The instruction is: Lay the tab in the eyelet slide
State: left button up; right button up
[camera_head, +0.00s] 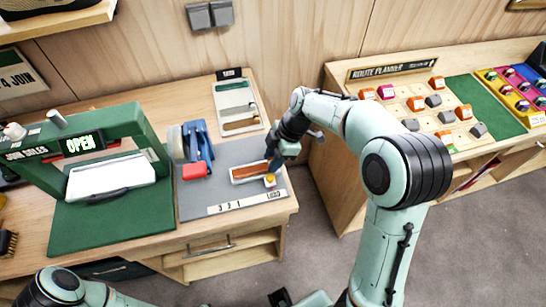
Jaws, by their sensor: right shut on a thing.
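My right gripper (275,160) points down over the right end of a narrow white-rimmed slide with a brown strip (247,171) on the grey mat; this looks like the eyelet slide. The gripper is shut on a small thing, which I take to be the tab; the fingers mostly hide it. A small yellow piece (270,180) shows just below the fingertips at the slide's right end. I cannot tell whether it is the held tab or part of the slide, or whether the held thing touches the slide. My left gripper is out of view.
A blue press-like tool (197,142) with a red block (194,171) stands left of the slide. A green frame marked OPEN (85,140) is further left. A tray (238,106) lies behind. The route planner board (400,95) stands right, across a floor gap.

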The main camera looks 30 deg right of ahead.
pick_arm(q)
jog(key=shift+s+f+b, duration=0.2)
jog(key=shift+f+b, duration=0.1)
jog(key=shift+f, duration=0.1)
pick_arm(e)
jog(key=shift+f, duration=0.35)
jog(key=o, duration=0.7)
jog(key=shift+d+r+p, duration=0.1)
jog(key=shift+r+p, duration=0.7)
jog(key=shift+r, duration=0.35)
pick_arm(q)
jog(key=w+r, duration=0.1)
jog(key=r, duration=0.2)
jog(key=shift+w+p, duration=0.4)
pick_arm(e)
jog(key=v, duration=1.1)
jog(key=shift+s+d, duration=0.1)
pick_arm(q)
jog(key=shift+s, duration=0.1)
pick_arm(e)
jog(key=shift+f, duration=0.1)
